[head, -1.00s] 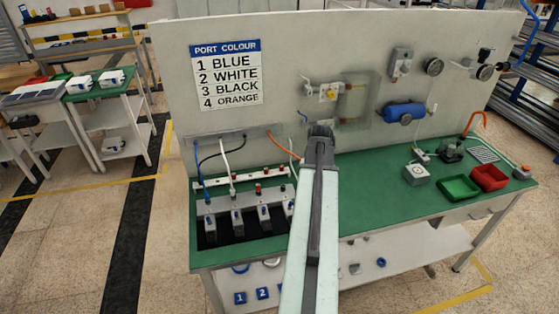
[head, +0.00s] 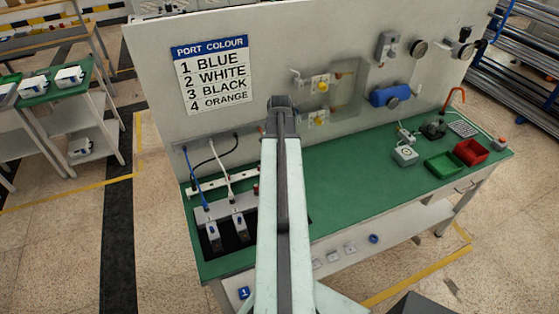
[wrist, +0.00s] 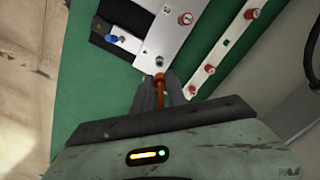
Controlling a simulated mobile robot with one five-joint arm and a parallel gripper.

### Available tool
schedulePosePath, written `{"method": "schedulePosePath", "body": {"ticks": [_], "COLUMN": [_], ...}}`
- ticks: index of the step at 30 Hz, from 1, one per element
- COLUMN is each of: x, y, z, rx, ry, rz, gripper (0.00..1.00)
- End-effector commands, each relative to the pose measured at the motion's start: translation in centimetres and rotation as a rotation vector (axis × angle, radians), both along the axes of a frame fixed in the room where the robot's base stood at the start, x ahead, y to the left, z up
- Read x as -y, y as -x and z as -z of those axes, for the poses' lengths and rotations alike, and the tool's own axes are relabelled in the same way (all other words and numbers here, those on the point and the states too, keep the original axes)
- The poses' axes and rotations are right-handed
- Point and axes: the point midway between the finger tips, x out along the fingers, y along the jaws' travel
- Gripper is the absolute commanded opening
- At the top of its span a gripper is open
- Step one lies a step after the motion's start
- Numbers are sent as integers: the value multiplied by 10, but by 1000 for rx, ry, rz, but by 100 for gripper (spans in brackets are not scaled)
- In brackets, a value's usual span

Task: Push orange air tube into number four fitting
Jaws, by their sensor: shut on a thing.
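In the wrist view my gripper (wrist: 161,92) is shut on the orange air tube (wrist: 159,84), a short length of which shows between the fingers. The tube's tip points at the end of the pale fitting block (wrist: 150,52). The tip appears close to a small round port there; I cannot tell whether it touches or has entered. A "3" is printed farther along the block; no "4" is readable. In the head view my arm hides the gripper and the right part of the block (head: 226,207).
A rail with red-capped fittings (wrist: 209,69) runs beside the gripper. In the head view, blue (head: 193,180) and white (head: 222,165) tubes run to the block. The port colour chart (head: 212,75) lists 4 as orange.

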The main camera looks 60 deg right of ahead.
Motion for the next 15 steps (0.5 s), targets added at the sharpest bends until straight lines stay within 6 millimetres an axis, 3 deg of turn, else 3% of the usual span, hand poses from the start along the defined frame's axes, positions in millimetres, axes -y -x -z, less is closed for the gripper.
{"method": "schedulePosePath", "body": {"ticks": [15], "x": [1], "y": [1], "z": [54], "rx": [0], "ry": [0], "rz": [-1], "gripper": [0]}}
